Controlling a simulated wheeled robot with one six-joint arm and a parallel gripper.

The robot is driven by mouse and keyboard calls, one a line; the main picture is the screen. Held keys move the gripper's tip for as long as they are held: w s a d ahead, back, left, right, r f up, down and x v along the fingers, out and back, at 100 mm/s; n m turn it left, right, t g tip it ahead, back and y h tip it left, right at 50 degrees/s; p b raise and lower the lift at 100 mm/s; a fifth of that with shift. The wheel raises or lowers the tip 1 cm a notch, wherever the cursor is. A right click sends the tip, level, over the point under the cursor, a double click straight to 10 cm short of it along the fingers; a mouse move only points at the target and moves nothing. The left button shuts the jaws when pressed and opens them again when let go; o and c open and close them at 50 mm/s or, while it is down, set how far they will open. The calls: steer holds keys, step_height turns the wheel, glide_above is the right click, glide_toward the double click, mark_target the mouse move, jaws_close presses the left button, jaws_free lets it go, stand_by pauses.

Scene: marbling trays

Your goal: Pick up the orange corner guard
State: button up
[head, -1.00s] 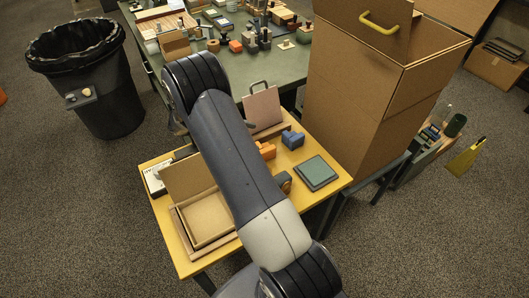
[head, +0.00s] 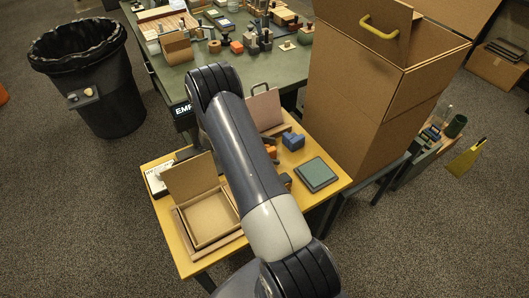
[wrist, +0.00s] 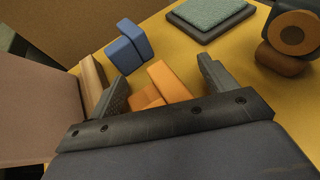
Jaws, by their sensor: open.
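The orange corner guard (wrist: 168,82) lies on the small yellow table (wrist: 172,40). In the wrist view it is between the two fingers of my gripper (wrist: 160,82), with a gap on either side. My gripper is open; its lower palm edge hides the near part of the guard. In the head view only a small piece of the orange guard (head: 271,151) shows beside my arm, which hides my gripper. I cannot tell the height of the fingers above the table.
A blue corner piece (wrist: 127,47) stands close beyond the left finger. A dark green-topped pad (head: 316,174) lies to the right. A round brown-and-black object (wrist: 290,36) is at the right in the wrist view.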

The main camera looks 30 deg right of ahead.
steer(key=c, duration=1)
